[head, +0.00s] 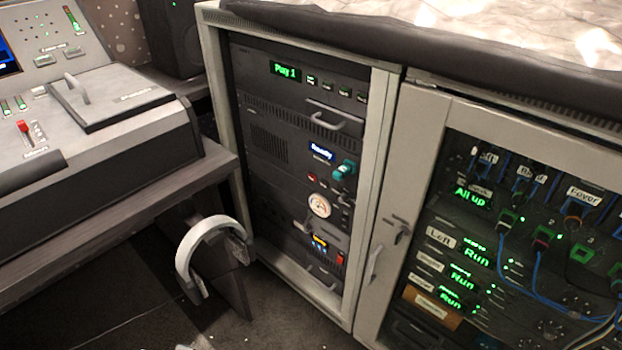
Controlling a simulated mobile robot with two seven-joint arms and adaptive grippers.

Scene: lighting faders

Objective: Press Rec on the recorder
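A rack (382,130) with a light frame holds several dark units. A lower unit has small lit indicators and a red switch (340,259). The button labels are too small to read, and I cannot tell which unit is the recorder. Neither gripper shows.
A control desk (110,150) with faders stands at the left. White headphones (200,240) hang by its support. A glass-doored cabinet (425,140) with cables and "Run" displays stands at the right, its handle (374,262) beside the rack. Dark floor shows between desk and rack.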

